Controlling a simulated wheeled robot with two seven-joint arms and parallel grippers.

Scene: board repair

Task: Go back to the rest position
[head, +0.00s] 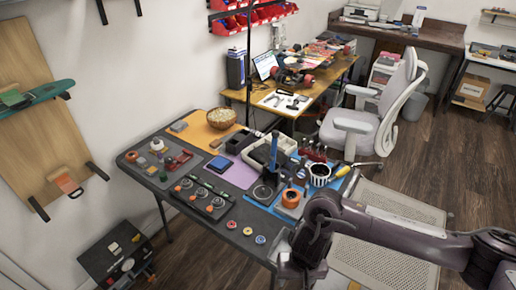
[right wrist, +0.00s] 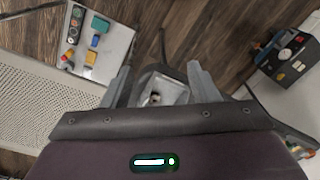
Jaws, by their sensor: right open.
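My right arm comes in from the right in the head view. Its gripper (head: 292,272) points down at the bottom of the picture, near the table's front right edge. The right wrist view shows both fingers apart and nothing held in the right gripper (right wrist: 160,84). Past the fingers, lower down, is a grey tray-like thing that I cannot make out clearly. My left gripper is in neither view.
The dark work table (head: 210,232) holds wheels, a blue press (head: 273,155), an orange tape roll (head: 291,198) and a black cup (head: 319,174). A grey office chair (head: 352,122) stands behind. A black case (head: 117,256) stands low at left. Wood floor is open at right.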

